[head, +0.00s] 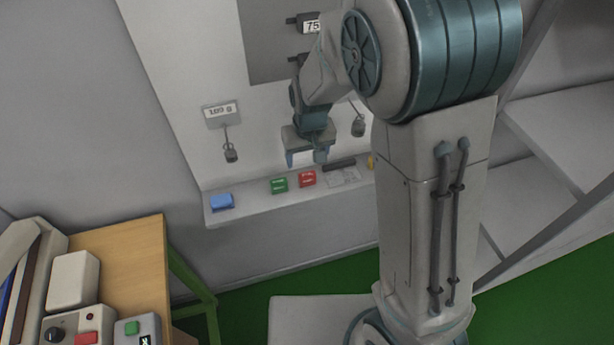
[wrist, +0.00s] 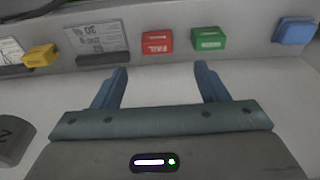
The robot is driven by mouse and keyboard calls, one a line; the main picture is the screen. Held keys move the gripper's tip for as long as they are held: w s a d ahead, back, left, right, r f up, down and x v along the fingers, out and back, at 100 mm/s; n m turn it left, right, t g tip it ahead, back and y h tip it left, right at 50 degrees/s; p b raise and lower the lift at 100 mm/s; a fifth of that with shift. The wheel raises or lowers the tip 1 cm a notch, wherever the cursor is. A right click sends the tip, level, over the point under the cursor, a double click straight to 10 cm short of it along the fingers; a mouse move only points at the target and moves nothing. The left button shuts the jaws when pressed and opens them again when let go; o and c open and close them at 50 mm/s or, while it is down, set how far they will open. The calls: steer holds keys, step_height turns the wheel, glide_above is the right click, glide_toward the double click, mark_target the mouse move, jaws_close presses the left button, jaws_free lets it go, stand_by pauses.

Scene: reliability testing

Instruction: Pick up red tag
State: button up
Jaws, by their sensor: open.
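The red tag (head: 307,179) lies on the narrow shelf (head: 345,197) in the head view, just right of a green tag (head: 279,185). In the wrist view the red tag (wrist: 157,42) shows beyond the fingertips, between them and left of the green tag (wrist: 208,38). My gripper (head: 306,158) is open and empty, above the shelf near the red tag. In the wrist view the two blue fingers of my gripper (wrist: 161,70) stand apart with nothing between them.
A blue object (head: 222,201) sits at the shelf's left end. A dark strip and paper card (wrist: 98,40) and a yellow item (wrist: 40,55) are on the other side of the red tag. Padlock-like items (head: 230,150) hang on the wall panel. A wooden table (head: 135,265) stands lower left.

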mark_target(307, 174)
steer(key=f, duration=0.4)
steer(key=shift+w, duration=0.3)
steer(key=shift+w+f+p, duration=0.15)
steer(key=shift+f+p, duration=0.1)
steer(key=shift+f, duration=1.1)
steer(key=shift+w+f+p, duration=0.15)
steer(key=shift+f+p, duration=0.05)
steer(key=shift+f, duration=1.1)
steer(key=shift+c, duration=0.4)
steer(key=c, duration=1)
